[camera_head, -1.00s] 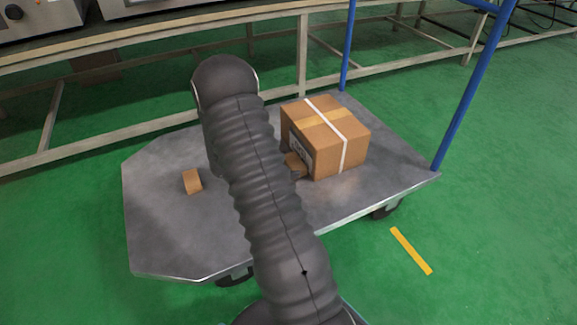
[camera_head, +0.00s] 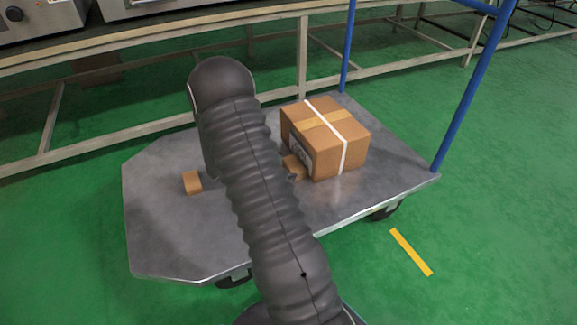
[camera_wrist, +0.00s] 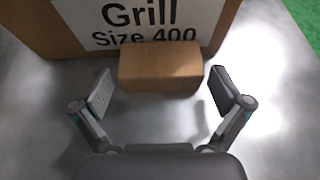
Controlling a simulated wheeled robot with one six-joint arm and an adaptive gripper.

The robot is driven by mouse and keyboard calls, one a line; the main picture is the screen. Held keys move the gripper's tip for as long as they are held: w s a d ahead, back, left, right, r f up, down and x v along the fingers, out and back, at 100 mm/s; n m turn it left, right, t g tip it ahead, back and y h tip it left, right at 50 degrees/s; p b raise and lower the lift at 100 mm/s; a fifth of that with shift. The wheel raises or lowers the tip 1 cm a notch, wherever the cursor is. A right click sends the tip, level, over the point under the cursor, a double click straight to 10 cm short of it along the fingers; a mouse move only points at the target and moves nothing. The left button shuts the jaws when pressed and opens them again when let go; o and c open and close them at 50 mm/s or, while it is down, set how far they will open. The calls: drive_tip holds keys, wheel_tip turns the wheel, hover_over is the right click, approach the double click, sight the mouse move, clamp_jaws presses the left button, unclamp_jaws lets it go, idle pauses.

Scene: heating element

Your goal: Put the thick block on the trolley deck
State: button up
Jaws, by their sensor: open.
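A brown block (camera_wrist: 160,68) sits against or very near the front of the large carton in the wrist view, apparently resting on the grey metal trolley deck (camera_head: 165,235). It shows partly in the head view (camera_head: 294,168), half hidden by my arm. My gripper (camera_wrist: 160,78) is open, with one finger on each side of this block and a visible gap at both. A second small brown block (camera_head: 192,182) lies on the deck left of my arm. I cannot tell for certain which block is the thick one. My gripper is hidden behind my arm in the head view.
The taped carton (camera_head: 325,140), labelled "Grill Size 400" in the wrist view, stands on the deck beside the block. Blue trolley posts (camera_head: 470,95) rise at the right. A bench frame (camera_head: 150,127) runs behind. The deck's front left is clear.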

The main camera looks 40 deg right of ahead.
drive_tip(key=p+v, duration=0.1)
drive_tip(key=v, duration=0.9)
drive_tip(key=shift+w+a+r, duration=0.1)
drive_tip(key=shift+a+r, duration=0.05)
drive_tip(key=shift+a, duration=0.15)
drive_tip(key=s+a+r+m+t+y, duration=0.8)
drive_tip(key=s+a+r+m+y, duration=0.5)
drive_tip(key=s+a+r, duration=0.7)
drive_tip(key=s+r+m, duration=0.2)
drive_tip(key=s+r, duration=0.2)
drive_tip(key=shift+a+t, duration=0.3)
drive_tip(key=shift+a, duration=0.05)
drive_tip(key=shift+s, duration=0.1)
